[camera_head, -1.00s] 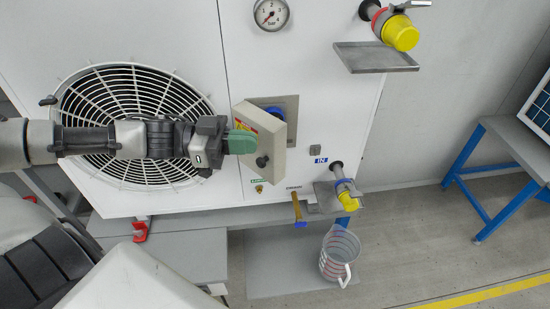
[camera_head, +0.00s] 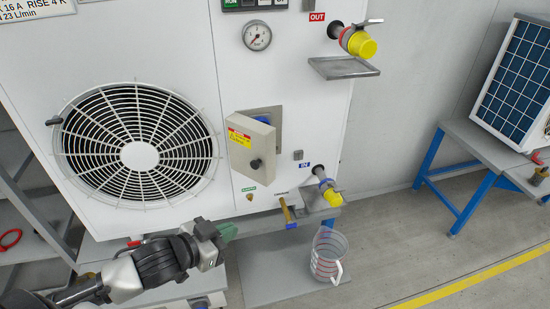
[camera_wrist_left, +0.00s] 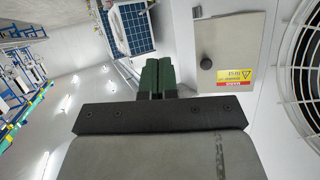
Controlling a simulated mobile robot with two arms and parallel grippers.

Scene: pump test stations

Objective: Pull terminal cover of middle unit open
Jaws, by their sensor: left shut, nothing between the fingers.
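The terminal cover (camera_head: 248,146) is a beige, box-like cover with a yellow and red label and a dark round knob (camera_head: 256,164). It stands out in front of a grey back plate (camera_head: 274,142) on the white pump unit (camera_head: 225,60). My right gripper is not in view.
A round fan grille (camera_head: 140,156) is left of the cover. A yellow-capped IN port (camera_head: 331,194) and drip tray (camera_head: 318,209) are lower right. A clear jug (camera_head: 328,256) stands below. A blue-legged table (camera_head: 455,155) is at the right, with clear floor between.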

